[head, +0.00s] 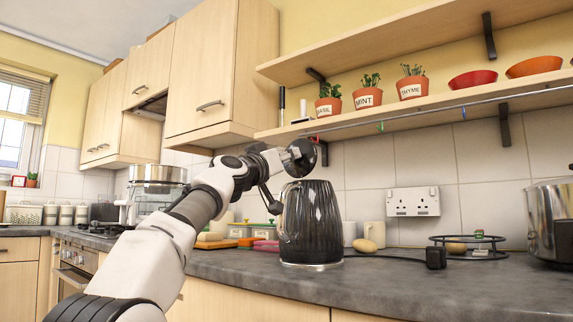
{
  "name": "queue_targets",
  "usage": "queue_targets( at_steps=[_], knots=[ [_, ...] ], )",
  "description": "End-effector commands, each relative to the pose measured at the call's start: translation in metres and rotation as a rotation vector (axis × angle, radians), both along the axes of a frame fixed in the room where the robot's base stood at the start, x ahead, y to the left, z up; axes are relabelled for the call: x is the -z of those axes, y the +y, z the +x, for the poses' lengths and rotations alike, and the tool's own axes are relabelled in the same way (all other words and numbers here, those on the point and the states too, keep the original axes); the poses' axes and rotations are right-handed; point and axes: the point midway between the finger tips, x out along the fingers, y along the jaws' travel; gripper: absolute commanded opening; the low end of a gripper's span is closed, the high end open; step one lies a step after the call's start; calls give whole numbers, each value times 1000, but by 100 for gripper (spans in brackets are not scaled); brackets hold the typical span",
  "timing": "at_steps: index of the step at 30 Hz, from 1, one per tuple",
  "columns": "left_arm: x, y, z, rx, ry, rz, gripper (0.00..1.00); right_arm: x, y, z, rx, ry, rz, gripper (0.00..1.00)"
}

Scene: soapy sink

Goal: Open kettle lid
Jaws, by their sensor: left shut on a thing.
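The dark, ribbed kettle (314,225) stands upright on the grey countertop, with its handle on the left side. My left arm reaches in from the left, and its gripper (284,159) is just above the kettle's top. The gripper is shut on a dark, round piece that looks like the kettle lid (301,160), tilted up over the kettle. The inside of the kettle is hidden from this low angle. My right gripper is not in view.
A shelf with herb pots (367,98) and bowls hangs above right. A wall cabinet (208,72) is above left. A black ring stand (468,245) and a steel pot (549,220) are to the right. Mugs and an egg-shaped item (365,246) stand close beside the kettle.

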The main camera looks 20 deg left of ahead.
Motion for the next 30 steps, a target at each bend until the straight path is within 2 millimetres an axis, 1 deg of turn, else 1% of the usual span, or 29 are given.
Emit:
queue_targets(
  at_steps=[8, 9, 10, 11, 25, 28, 29, 30],
  knots=[
    [0, 0, 0, 0, 1, 0, 0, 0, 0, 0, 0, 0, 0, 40],
    [0, 0, 0, 0, 1, 0, 37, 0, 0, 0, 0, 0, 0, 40],
    [0, 0, 0, 0, 1, 0, 47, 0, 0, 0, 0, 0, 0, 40],
    [0, 0, 0, 0, 1, 0, 55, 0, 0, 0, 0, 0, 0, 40],
    [-1, 0, 0, -1, 2, 0, 55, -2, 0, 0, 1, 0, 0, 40],
    [-4, 0, 1, 0, 15, 4, 55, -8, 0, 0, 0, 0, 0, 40],
    [-6, 0, 1, 0, 21, 6, 55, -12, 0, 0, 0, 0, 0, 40],
    [-10, -1, 1, 0, 36, 11, 55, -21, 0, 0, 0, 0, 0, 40]
  ],
)
